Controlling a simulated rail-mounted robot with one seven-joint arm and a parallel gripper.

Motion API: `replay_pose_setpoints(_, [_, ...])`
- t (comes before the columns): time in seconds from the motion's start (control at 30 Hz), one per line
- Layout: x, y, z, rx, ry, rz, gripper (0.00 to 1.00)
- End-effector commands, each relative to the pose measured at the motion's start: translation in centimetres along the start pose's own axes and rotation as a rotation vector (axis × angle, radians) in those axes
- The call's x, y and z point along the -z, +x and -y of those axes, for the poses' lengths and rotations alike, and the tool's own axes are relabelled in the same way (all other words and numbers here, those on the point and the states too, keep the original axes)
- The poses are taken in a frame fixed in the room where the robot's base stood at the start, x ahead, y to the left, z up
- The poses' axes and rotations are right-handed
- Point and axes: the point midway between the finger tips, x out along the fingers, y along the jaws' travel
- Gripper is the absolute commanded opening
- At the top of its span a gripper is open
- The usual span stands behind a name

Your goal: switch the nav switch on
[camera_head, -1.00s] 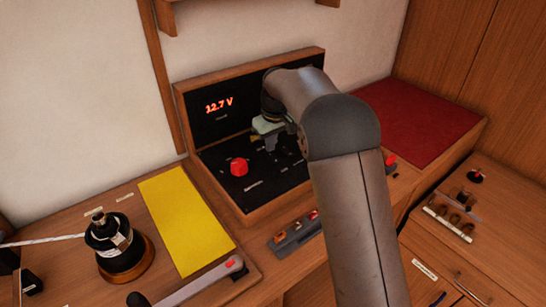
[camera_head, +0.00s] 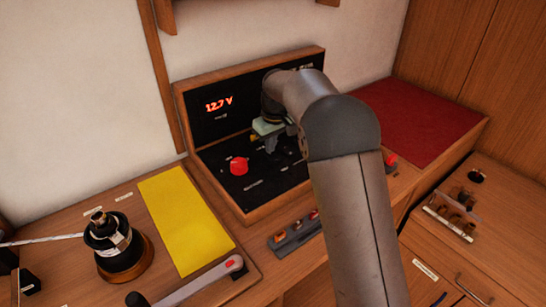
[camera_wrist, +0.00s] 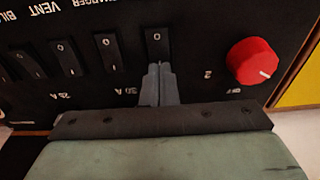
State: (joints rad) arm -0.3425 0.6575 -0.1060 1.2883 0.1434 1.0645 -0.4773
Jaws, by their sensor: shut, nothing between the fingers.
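A row of black rocker switches runs across the dark panel (camera_head: 262,180). In the wrist view one switch (camera_wrist: 157,45) is right at the tips of my gripper (camera_wrist: 158,72), with its own label out of view. I cannot read a nav label on any switch. Other switches (camera_wrist: 108,52) lie to its left, under labels including CHARGER and VENT. My gripper (camera_head: 270,147) is shut and empty, pointing at the panel. Its tips meet or nearly meet the lower end of that switch; contact cannot be told.
A red knob (camera_wrist: 252,62) sits right of the switch in the wrist view and also shows in the head view (camera_head: 239,167). A red 12.7 V readout (camera_head: 219,104) glows on the upright panel. A yellow sheet (camera_head: 186,220) and a black winch (camera_head: 116,247) lie left.

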Motion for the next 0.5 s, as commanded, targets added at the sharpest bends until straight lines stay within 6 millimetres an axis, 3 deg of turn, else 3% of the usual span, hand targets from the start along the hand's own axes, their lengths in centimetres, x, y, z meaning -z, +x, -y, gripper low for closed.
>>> replay_pose_setpoints(0.5, [-0.15, 0.84, 0.0, 0.0, 0.0, 0.001, 0.0])
